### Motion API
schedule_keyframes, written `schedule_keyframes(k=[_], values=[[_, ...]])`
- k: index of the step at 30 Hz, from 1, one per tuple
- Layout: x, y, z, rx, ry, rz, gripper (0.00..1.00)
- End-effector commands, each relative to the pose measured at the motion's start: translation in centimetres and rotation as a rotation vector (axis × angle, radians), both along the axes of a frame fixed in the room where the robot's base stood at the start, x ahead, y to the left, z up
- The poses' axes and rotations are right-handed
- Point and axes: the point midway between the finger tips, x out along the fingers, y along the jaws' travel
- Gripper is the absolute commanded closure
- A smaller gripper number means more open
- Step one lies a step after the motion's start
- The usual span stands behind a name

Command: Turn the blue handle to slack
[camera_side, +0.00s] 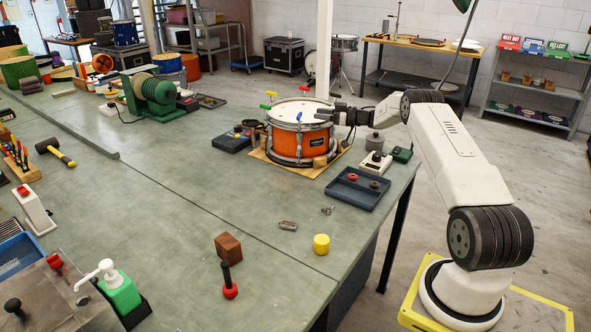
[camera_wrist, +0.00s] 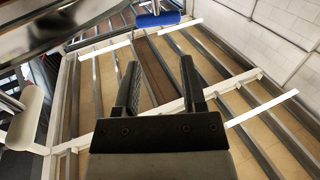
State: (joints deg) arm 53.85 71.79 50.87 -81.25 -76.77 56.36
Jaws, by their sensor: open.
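The orange drum (camera_side: 285,141) with a white head and metal rim stands on a wooden board on the bench. Small coloured handles stand around its rim: red (camera_side: 304,88), yellow (camera_side: 271,94), green (camera_side: 265,106) and blue (camera_side: 299,116). In the wrist view the blue handle (camera_wrist: 158,19) lies at the top, beyond my fingertips and apart from them. My gripper (camera_side: 322,115) is level at the right side of the drum top, near the blue handle. Its two fingers (camera_wrist: 160,63) are open with nothing between them.
A dark blue tray (camera_side: 357,188) with small parts sits in front of the drum. A black box (camera_side: 232,141) is to its left, and a white device (camera_side: 376,163) is to its right. A yellow cylinder (camera_side: 321,244) and brown block (camera_side: 228,247) stand nearer. The bench's middle is clear.

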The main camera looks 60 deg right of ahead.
Motion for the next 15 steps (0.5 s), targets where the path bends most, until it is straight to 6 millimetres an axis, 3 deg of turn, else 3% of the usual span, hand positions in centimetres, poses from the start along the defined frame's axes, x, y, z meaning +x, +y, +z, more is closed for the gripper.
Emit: schedule_keyframes(k=[11,15], values=[[0.0,0.0,8.7,-0.006,-0.003,0.001,0.47],[1.9,-0.4,8.7,-0.001,0.019,-0.089,0.47]])
